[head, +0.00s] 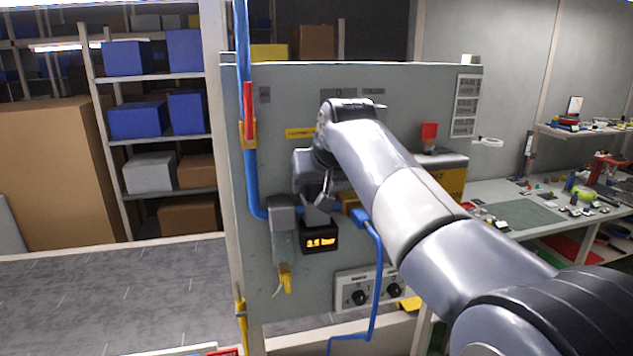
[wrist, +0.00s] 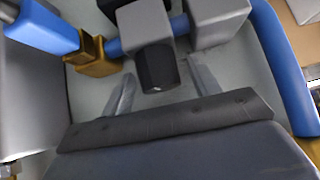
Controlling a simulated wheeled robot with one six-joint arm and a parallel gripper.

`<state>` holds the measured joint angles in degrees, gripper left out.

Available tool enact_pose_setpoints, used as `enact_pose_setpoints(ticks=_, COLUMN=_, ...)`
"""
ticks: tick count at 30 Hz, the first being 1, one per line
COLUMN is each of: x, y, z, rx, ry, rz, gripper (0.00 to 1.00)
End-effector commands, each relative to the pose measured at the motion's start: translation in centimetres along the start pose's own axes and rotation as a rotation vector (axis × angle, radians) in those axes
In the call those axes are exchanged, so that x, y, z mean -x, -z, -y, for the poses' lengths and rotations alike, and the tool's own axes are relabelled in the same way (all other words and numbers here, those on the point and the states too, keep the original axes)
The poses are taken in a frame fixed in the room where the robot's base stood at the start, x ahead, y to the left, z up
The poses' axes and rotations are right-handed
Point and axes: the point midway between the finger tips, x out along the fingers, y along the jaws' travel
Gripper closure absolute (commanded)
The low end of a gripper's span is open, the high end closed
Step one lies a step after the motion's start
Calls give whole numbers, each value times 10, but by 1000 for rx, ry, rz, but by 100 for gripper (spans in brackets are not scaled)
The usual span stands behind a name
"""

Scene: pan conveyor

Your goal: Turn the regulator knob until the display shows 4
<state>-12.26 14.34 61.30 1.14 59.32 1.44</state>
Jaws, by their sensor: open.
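The regulator (head: 316,214) is a grey block in the blue pipe on the grey panel. Below it, the dark display (head: 320,240) reads what looks like 3.5 bar in orange digits. My gripper (head: 320,196) is at the regulator in the head view, where its fingers are hard to make out. In the wrist view the black regulator knob (wrist: 157,70) sticks out of a grey block. My gripper (wrist: 160,78) is open there, with one finger on each side of the knob and a visible gap on both sides. In the head view I cannot make out the knob.
A blue pipe (head: 250,150) with a red handle (head: 248,108) runs down the panel's left side. A blue hose (head: 377,280) hangs right of the display. A plate with black dials (head: 360,297) sits lower down. A cluttered workbench (head: 530,215) stands at right.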

Motion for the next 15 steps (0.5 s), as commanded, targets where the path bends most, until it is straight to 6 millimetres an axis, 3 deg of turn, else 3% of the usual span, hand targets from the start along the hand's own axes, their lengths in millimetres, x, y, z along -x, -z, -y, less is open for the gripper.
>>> enact_pose_setpoints(ticks=5, x=0, y=0, z=0, rx=0, ry=0, rz=0, gripper=43)
enact_pose_setpoints(ticks=15, x=0, y=0, z=0, rx=0, ry=0, rz=0, gripper=71)
